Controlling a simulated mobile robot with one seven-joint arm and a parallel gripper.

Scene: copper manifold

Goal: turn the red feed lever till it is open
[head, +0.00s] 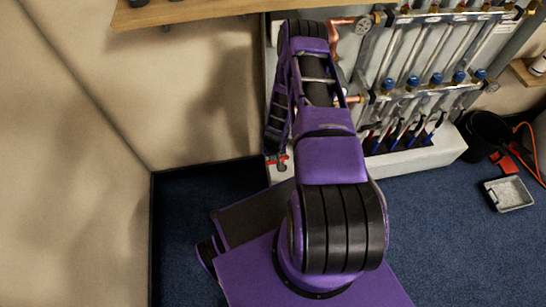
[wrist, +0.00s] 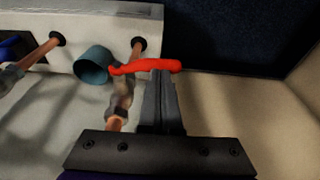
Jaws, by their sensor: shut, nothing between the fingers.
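The red feed lever (wrist: 125,69) shows in the wrist view as a slightly curved bar lying across the picture, above a grey valve body (wrist: 121,92) on a copper pipe. My gripper (wrist: 162,74) is shut and empty, with its fingertips at the lever's right part. The tips overlap the lever in the picture; I cannot tell whether they touch it. In the head view a small red part of the lever (head: 283,162) shows low at the left of the manifold. My gripper is mostly hidden there by my own arm.
A teal cup-like part (wrist: 92,65) sits just left of the lever. Copper pipes (wrist: 43,51) enter the white base. The manifold (head: 435,55) has several blue-capped tubes at right. A wooden shelf (head: 190,10) overhangs above. A grey tray (head: 509,194) lies on the blue floor.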

